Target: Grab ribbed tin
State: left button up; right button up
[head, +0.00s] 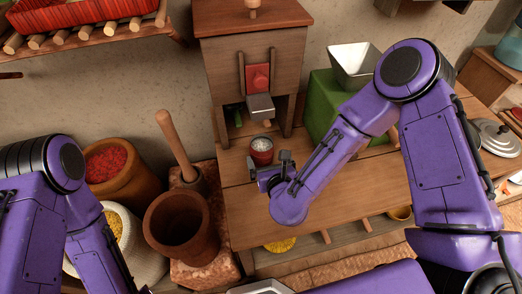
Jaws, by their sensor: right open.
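The ribbed tin (262,151) is a small red can with a pale top or contents. It stands upright on the wooden table, in front of a wooden cabinet-like mill. My right gripper (268,164) is open at the tin's near side, with its dark fingers close to the tin's lower part. I cannot tell whether they touch it. The gripper partly hides the tin's base. My left arm shows at the left, but its gripper is out of view.
The wooden mill (225,75) stands behind the tin, with a green box (322,100) bearing a metal hopper (354,62) to its right. A brown mortar (180,232) and sacks stand on the left.

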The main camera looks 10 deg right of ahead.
aim_at(260, 146)
jog(key=x, duration=0.1)
jog(key=p+x, duration=0.1)
jog(key=x, duration=0.3)
jog(key=shift+a+f+p, duration=0.1)
jog(key=shift+a+p, duration=0.25)
jog(key=shift+p, duration=0.05)
jog(key=shift+w+f, duration=0.25)
jog(key=shift+w, duration=0.1)
jog(key=c, duration=1)
jog(key=shift+r, duration=0.1)
